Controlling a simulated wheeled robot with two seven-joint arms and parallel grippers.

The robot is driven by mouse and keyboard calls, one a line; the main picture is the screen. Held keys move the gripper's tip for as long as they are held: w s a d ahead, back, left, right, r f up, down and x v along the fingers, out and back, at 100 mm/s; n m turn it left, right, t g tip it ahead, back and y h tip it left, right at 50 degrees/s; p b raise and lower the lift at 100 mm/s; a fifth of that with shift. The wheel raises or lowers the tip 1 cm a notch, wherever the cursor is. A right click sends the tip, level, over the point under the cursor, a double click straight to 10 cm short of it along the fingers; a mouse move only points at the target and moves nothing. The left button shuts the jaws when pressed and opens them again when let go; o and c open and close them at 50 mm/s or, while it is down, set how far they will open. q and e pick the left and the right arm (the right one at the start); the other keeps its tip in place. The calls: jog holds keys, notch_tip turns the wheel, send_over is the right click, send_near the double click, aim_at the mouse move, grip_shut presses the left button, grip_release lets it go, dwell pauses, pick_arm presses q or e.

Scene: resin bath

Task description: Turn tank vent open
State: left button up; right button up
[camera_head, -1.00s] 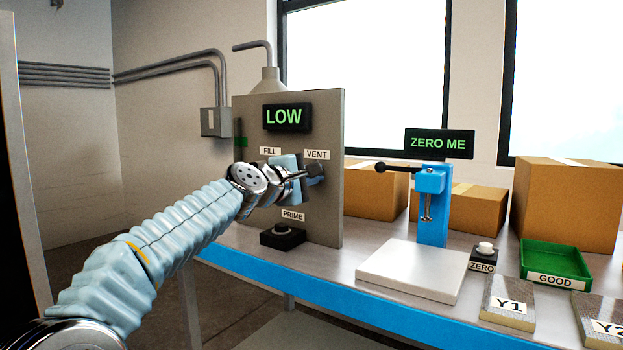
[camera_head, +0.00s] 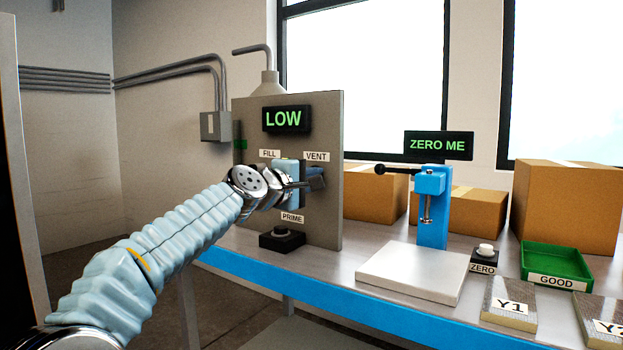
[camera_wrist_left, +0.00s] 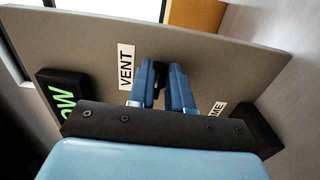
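The grey upright panel (camera_head: 334,215) carries a VENT label (camera_head: 316,156), and the dark vent knob sits just below it. In the head view my left gripper (camera_head: 317,181) covers most of the knob. The left wrist view shows the dark vent knob (camera_wrist_left: 158,82) between the two blue fingertips, which close on its sides. The VENT label (camera_wrist_left: 126,67) is beside the fingers there. The knob's exact angle is hard to tell. My right gripper is not in view.
The panel also bears a green LOW display (camera_head: 286,118), a FILL label (camera_head: 269,153) and a PRIME label (camera_head: 292,218) above a black button box (camera_head: 282,238). A blue stand (camera_head: 432,210) and white plate (camera_head: 414,271) are to the right on the bench.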

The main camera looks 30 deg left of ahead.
pick_arm(q)
jog(key=o, duration=0.3)
jog(key=shift+s, duration=0.1)
jog(key=s, duration=0.4)
jog(key=s+b, duration=0.1)
jog(key=s, duration=0.4)
jog(key=s+a, duration=0.1)
jog(key=s, duration=0.3)
jog(key=shift+s+b, duration=0.3)
jog(key=shift+b, duration=0.05)
